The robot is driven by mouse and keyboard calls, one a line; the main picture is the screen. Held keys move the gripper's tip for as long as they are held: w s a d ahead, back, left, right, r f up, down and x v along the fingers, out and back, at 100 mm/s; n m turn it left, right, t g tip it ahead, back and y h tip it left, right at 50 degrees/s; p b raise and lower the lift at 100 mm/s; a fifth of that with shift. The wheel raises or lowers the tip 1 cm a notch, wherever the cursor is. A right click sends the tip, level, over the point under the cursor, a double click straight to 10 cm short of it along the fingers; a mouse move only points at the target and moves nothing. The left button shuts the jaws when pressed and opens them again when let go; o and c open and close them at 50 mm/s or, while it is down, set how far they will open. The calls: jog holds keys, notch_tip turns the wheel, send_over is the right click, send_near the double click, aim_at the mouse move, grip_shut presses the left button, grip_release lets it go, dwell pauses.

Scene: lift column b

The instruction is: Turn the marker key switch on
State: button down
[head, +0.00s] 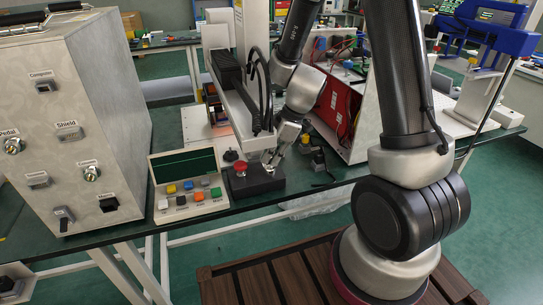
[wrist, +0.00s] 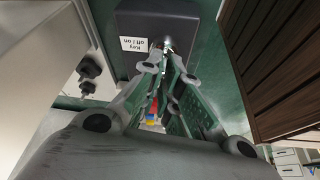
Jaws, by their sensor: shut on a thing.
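The key switch is on a dark box (head: 262,184) at the bench's front edge in the head view. In the wrist view the box (wrist: 185,25) bears a white label (wrist: 134,44) reading "Key off | on", upside down. My gripper (head: 272,162) reaches down to the right part of the box. In the wrist view my gripper (wrist: 167,66) has its fingertips close together at a small bright metal key (wrist: 168,44), shut on it. The fingertips hide much of the key, and its turn angle cannot be told.
A red mushroom button (head: 240,167) stands just left of my fingertips. A panel with coloured buttons (head: 189,185) is left of the box. A large grey cabinet (head: 90,110) with labelled switches fills the left. An open red-sided case (head: 337,110) stands behind on the right.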

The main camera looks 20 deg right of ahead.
jog(key=m+t, duration=0.1)
jog(key=m, duration=0.3)
jog(key=shift+s+m+t, duration=0.1)
jog(key=shift+m+t, duration=0.2)
jog(key=shift+t, duration=0.1)
jog(key=m+h, duration=0.1)
jog(key=m, duration=0.1)
jog(key=m+t, duration=0.1)
jog(key=m, duration=0.1)
jog(key=shift+a+m+h, duration=0.1)
jog(key=shift+m+h, duration=0.2)
jog(key=shift+h, duration=0.1)
jog(key=c, duration=1.6)
grip_release()
jog(key=shift+c, duration=0.2)
jog(key=shift+s+r, duration=0.1)
jog(key=shift+r, duration=0.05)
jog(key=v, duration=1.1)
jog(key=shift+s+r, duration=0.15)
jog(key=shift+r, duration=0.2)
jog(key=shift+m, duration=0.3)
